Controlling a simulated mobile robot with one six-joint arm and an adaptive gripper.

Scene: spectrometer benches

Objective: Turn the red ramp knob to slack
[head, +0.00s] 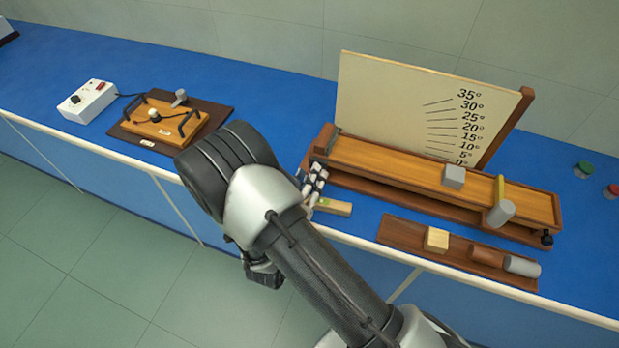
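The ramp (420,177) is a long wooden board on a dark base, in front of an upright angle scale (420,100). I see no clearly red knob on the ramp. A small black knob (547,239) sits at its right end. A red-topped round piece (612,191) lies apart on the bench at the far right. What looks like my gripper (314,182), with pale and black finger parts, shows behind my arm by the ramp's left end. It is far from the black knob and the red-topped piece. My arm hides much of it, and its opening is unclear.
A grey block (453,176) and a grey cylinder (501,212) are at the ramp. A tray (400,234) in front holds a wooden block and cylinders. A green-topped piece (583,169) is at right. A white control box (88,101) and a wooden board (160,118) are at left.

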